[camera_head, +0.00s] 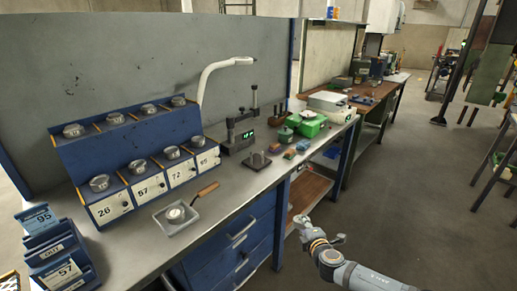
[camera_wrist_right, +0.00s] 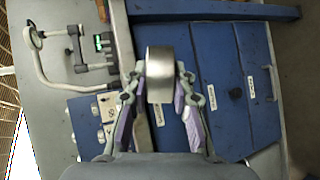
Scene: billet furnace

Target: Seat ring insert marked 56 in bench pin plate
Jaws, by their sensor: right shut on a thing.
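My right gripper (camera_head: 320,232) is low in front of the bench, over the floor beyond its front edge. In the right wrist view its fingers (camera_wrist_right: 160,80) are shut on a smooth grey metal ring (camera_wrist_right: 160,66). No marking can be read on the ring. In the head view the held ring is too small to tell apart from the fingers. The pin plate (camera_head: 256,161), a dark square plate with a short upright pin, stands on the bench top, up and left of my right gripper and apart from it. My left gripper is not in view.
A blue rack (camera_head: 150,160) holds several rings above cards such as 26, 57 and 72. A small tray (camera_head: 174,217) with a round metal piece and a wooden-handled tool stand before it. Blue drawers (camera_head: 232,243) lie below.

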